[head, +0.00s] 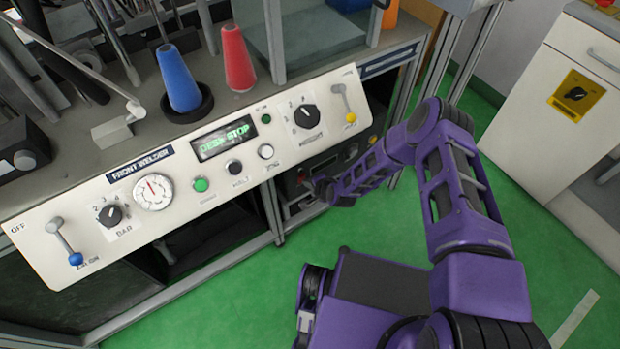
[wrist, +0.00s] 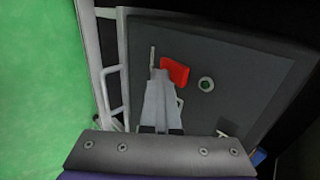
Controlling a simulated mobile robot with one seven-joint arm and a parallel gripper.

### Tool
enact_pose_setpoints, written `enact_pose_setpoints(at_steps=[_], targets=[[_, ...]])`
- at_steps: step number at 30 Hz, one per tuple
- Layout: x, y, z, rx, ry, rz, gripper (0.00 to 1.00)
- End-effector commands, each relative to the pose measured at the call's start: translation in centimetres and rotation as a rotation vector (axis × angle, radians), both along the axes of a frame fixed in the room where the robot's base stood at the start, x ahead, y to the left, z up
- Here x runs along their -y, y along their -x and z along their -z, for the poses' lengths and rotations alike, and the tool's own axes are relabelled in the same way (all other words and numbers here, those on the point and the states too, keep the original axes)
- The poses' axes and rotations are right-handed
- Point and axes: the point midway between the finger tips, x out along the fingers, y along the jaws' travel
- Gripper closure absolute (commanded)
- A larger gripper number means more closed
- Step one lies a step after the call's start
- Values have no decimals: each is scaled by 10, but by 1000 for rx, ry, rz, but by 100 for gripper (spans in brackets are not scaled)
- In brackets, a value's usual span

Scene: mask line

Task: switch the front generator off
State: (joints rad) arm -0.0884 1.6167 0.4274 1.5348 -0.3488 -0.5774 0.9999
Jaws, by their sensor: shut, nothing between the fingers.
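A dark unit (head: 325,164) sits in the bay under the right end of the control panel; no label on it is readable as a generator. In the wrist view its dark grey face (wrist: 240,70) carries a red switch-like part (wrist: 175,72). My gripper (wrist: 155,78) is shut and empty, with its tips just left of the red part; whether they touch it I cannot tell. In the head view my purple arm reaches down to the bay, and my gripper (head: 306,184) is small and partly hidden there. The switch's position is unclear.
Above is a white panel labelled FRONT WELDER (head: 140,166), with a blue-knobbed lever (head: 67,243), a yellow-knobbed lever (head: 345,103), dials and a lit green display (head: 224,138). A metal handle (wrist: 112,92) stands left of the dark face. Green floor is clear in front.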

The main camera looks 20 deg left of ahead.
Motion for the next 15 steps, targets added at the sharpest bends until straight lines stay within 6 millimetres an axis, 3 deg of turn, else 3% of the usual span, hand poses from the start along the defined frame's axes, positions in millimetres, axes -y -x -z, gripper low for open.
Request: enact_pose_setpoints(at_steps=[15], targets=[[-2,-5,-18,10,-7,4,100]])
